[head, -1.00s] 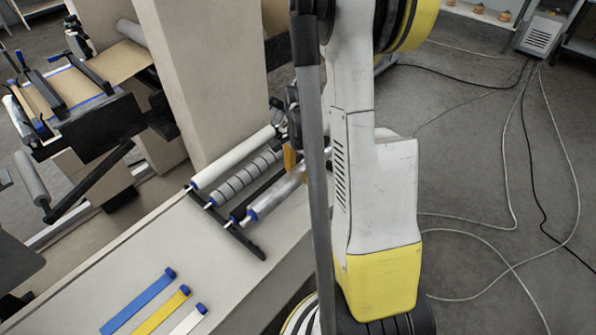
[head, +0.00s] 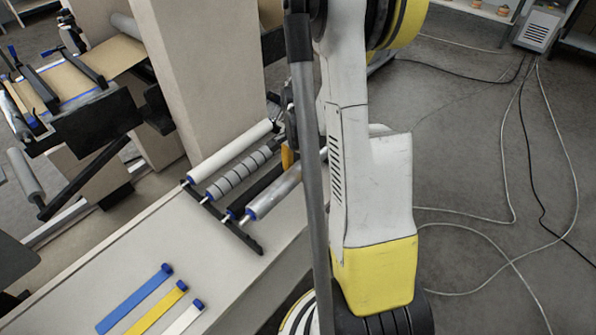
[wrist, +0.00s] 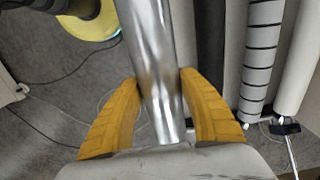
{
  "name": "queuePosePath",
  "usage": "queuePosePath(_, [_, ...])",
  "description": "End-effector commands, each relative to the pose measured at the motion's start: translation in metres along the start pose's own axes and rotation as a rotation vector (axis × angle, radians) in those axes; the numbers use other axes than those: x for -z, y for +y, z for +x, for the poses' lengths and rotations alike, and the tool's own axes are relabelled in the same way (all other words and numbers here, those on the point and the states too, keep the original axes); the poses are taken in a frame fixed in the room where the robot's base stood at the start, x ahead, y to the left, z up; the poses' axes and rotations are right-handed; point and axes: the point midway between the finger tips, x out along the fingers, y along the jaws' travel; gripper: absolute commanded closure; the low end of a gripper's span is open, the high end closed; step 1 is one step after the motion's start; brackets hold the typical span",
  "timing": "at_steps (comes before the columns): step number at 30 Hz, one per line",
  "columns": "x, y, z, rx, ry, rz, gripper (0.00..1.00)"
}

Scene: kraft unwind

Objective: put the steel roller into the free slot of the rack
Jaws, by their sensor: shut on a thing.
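The steel roller (head: 277,190), shiny with a blue end collar, lies along the front side of the rack in the head view. In the wrist view, the steel roller (wrist: 152,55) runs between the two yellow fingers of my gripper (wrist: 162,112), which is shut on it. In the head view one yellow finger of my gripper (head: 287,157) shows behind my arm. The rack's black end bar (head: 245,240) crosses below the roller's near end. I cannot tell whether the roller touches the bar. Its far end is hidden by my arm.
The rack also holds a white roller (head: 232,152), a black-striped grey roller (head: 238,174) and a black roller (head: 263,180) close beside the steel one. Blue (head: 135,300), yellow (head: 157,308) and white (head: 186,318) straps lie on the table. Cables cross the floor at right.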

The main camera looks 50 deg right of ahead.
Motion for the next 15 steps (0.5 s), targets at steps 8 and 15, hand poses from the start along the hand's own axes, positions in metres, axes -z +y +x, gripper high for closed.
queuePosePath(8, [0.0,0.0,0.014,0.0,0.0,0.0,0.94])
queuePosePath(15, [-0.001,0.0,0.026,0.0,0.0,0.001,0.94])
